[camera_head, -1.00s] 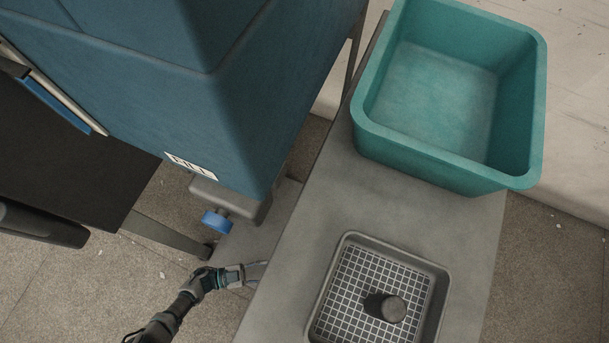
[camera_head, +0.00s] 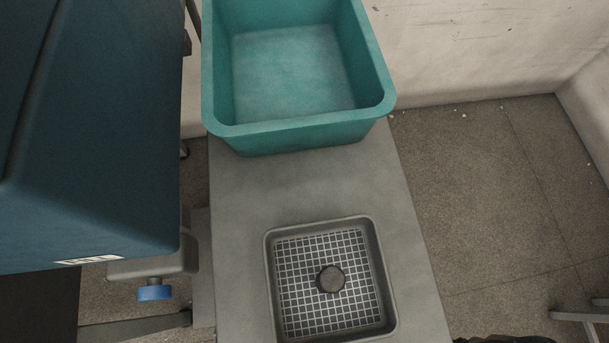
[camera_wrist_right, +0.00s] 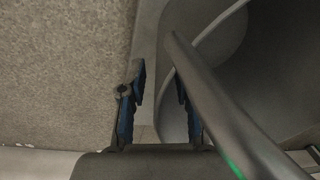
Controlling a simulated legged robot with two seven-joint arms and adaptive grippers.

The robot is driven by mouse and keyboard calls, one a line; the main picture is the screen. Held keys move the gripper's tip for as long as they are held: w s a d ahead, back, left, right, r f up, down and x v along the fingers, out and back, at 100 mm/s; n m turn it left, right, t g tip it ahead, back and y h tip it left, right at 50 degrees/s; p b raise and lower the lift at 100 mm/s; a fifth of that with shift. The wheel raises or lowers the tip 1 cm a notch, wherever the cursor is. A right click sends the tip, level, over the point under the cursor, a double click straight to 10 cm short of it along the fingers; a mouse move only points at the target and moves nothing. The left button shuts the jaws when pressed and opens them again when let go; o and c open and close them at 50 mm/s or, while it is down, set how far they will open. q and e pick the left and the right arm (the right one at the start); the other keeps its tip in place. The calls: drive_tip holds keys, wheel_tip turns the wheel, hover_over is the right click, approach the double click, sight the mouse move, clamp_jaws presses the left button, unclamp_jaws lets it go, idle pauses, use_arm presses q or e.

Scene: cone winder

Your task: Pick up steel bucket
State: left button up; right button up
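A dark bar with a green light crosses close to the right finger. My left gripper is not in view.
A teal bin (camera_head: 293,133) stands at the back of a grey bench (camera_head: 234,205). A square tray (camera_head: 272,290) with a white grid and a dark round piece (camera_head: 331,279) is nearer. A blue machine (camera_head: 100,150) stands at left. Open floor (camera_head: 490,200) lies to the right.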

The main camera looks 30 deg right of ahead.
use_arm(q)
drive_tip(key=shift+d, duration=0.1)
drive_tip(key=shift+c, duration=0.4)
use_arm(e)
drive_tip(key=shift+d, duration=0.1)
drive_tip(key=shift+c, duration=0.5)
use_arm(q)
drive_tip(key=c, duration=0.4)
use_arm(e)
drive_tip(key=c, duration=0.4)
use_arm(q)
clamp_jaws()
use_arm(e)
clamp_jaws()
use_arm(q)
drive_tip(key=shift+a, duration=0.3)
use_arm(e)
drive_tip(key=shift+a, duration=0.25)
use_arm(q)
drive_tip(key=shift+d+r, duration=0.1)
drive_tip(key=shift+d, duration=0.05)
use_arm(e)
drive_tip(key=shift+d, duration=0.15)
